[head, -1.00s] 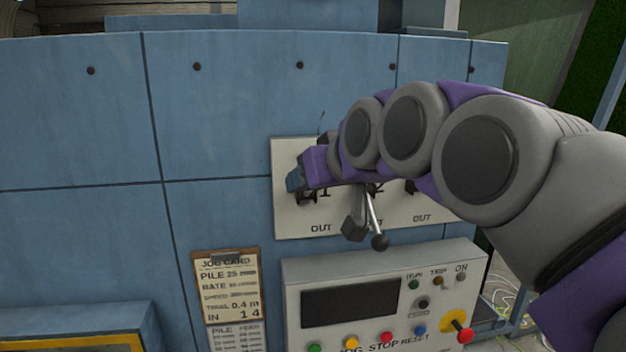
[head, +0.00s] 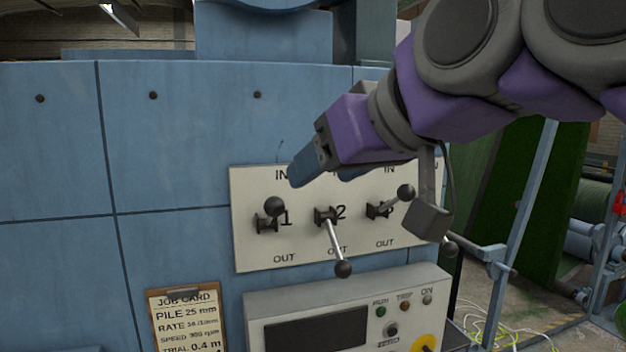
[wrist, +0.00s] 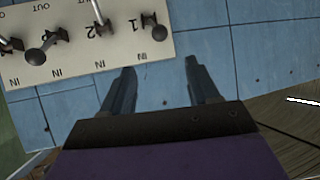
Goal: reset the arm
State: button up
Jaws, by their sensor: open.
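My arm reaches in from the upper right in the head view. My gripper (head: 318,172) is in front of the top edge of the white lever panel, apart from the levers as far as I can tell. In the wrist view my gripper (wrist: 160,82) shows two blue fingers spread apart with nothing between them. The lever panel (head: 300,255) carries lever 1 (head: 274,207), lever 2 (head: 343,268) and lever 3 (head: 405,191). Lever 2 points down toward OUT. Lever 1 points nearly straight out, and lever 3 points up and right, toward IN.
A control box (head: 262,300) with a dark screen sits below the panel. A job card (head: 186,315) hangs at lower left on the blue machine wall (head: 160,150). A blue frame post (head: 525,190) and green turf (head: 550,190) stand at the right, with yellow cables on the floor.

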dwell(0.3)
jog(key=s+d+f+m+g+h+b, duration=0.1)
jog(key=s+d+f+g+h+b, duration=0.35)
jog(key=f, duration=1.45)
jog(key=w+a+f+m+g+b, duration=0.15)
jog(key=f+b, duration=0.55)
jog(key=f, duration=1.1)
jog(key=s+d+f+m+g+b, duration=0.1)
jog(key=s+d+f+g+b, duration=0.1)
jog(key=s+f, duration=0.4)
jog(key=s+d+f+m+g+h+b, duration=0.1)
jog(key=s+f, duration=0.5)
jog(key=f, duration=0.9)
jog(key=s+d+f+m+g+h+b, duration=0.1)
jog(key=s+d+f+b, duration=0.4)
jog(key=f, duration=0.5)
jog(key=shift+s+d+f+m+g+b, duration=0.2)
jog(key=shift+s+m+g+b, duration=0.15)
jog(key=shift+s+g+b, duration=0.4)
jog(key=shift+a, duration=0.1)
